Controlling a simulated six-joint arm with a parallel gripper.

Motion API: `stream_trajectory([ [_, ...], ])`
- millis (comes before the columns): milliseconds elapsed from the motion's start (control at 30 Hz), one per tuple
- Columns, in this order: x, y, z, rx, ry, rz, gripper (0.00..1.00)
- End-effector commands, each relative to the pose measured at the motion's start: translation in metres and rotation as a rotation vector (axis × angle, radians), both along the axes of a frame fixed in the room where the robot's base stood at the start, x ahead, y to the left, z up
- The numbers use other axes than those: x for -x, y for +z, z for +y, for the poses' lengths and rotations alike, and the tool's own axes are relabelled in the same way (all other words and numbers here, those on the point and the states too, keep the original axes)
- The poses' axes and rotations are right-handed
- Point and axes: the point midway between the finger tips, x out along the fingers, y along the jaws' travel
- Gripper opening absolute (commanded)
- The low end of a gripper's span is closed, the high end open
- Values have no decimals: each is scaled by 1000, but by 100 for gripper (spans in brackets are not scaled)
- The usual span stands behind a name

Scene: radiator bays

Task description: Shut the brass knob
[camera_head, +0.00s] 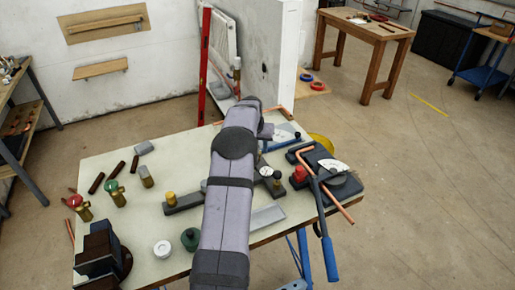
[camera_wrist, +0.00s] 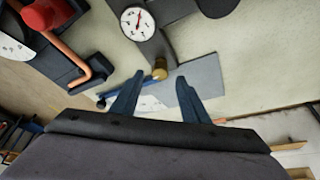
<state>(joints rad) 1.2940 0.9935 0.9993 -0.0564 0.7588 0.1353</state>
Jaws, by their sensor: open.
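In the wrist view a round brass knob (camera_wrist: 160,68) sits on a dark grey fitting, close to a white-faced gauge (camera_wrist: 138,23). My gripper (camera_wrist: 158,98) is open, its two blue-grey fingers apart and empty. In the picture the knob shows just beyond the fingertips, between them; the remaining gap cannot be judged. In the head view a small brass top (camera_head: 277,174) shows beside the gauge (camera_head: 266,171). Another brass-coloured knob (camera_head: 170,197) stands on a dark block left of my arm. My arm hides the middle of the fitting and most of my gripper.
A red knob (camera_head: 298,174) and bent copper pipe (camera_head: 328,184) lie right of the gauge, with a blue-handled tool (camera_head: 329,255). A green-black round object (camera_head: 190,239) and white disc (camera_head: 162,248) stand at the front. The table (camera_head: 145,215) has bare patches on the left.

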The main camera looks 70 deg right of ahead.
Motion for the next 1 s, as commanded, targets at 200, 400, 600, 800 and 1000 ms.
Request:
stream_trajectory([
  [200, -1, -19, -8, -1, 0, 0, 41],
  [400, -2, -27, -11, 0, 0, 0, 41],
  [600, -2, -29, -12, 0, 0, 0, 41],
  [800, -2, -29, -12, 0, 0, 0, 22],
  [1000, -2, -29, -12, 0, 0, 0, 1],
])
